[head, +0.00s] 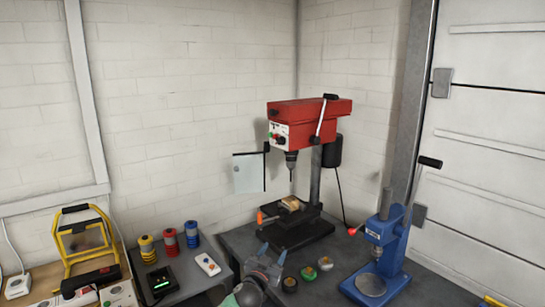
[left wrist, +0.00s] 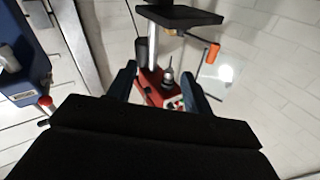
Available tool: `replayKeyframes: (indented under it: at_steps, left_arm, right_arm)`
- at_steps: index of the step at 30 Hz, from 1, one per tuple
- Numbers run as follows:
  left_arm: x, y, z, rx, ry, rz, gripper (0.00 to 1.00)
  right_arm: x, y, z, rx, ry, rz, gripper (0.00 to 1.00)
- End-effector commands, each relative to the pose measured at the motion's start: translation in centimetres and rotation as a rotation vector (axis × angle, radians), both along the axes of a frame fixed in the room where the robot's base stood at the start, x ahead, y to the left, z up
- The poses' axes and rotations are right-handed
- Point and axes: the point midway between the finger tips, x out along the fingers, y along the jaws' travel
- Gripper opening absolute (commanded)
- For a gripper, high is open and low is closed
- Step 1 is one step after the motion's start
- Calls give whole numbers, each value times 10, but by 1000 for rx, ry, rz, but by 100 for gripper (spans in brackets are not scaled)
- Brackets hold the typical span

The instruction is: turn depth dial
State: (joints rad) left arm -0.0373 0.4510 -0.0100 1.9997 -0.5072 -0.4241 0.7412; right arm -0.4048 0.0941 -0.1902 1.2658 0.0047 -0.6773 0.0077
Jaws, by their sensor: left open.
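The red drill press (head: 315,122) stands on the bench by the wall corner. Its white control panel (head: 279,134) has small coloured knobs, too small to tell which is the depth dial. My left gripper (head: 273,252) is low in the head view, in front of the press base and apart from it. It is open and empty. In the left wrist view the press appears upside down, its red head (left wrist: 150,84) seen between the fingers (left wrist: 159,70) but farther away. My right gripper is not in view.
A blue arbor press (head: 388,240) stands at the right. Several small round pots (head: 308,272) lie between it and my gripper. A vise with an orange handle (head: 268,216) sits on the drill base. Wire spools (head: 170,241) and a yellow lamp (head: 83,235) are at the left.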

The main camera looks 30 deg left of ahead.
Motion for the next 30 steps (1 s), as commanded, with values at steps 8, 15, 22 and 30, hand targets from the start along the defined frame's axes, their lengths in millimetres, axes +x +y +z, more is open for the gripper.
replayKeyframes:
  at_steps: [8,15,22,30]
  left_arm:
    - [70,50,112,109,-266,-192,51]
    - [107,97,207,225,-377,-421,51]
    - [119,139,268,302,-356,-591,51]
    - [122,154,288,324,-325,-651,51]
  right_arm:
    - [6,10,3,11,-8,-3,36]
    - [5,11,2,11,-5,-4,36]
    - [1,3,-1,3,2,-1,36]
    - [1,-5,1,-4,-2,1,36]
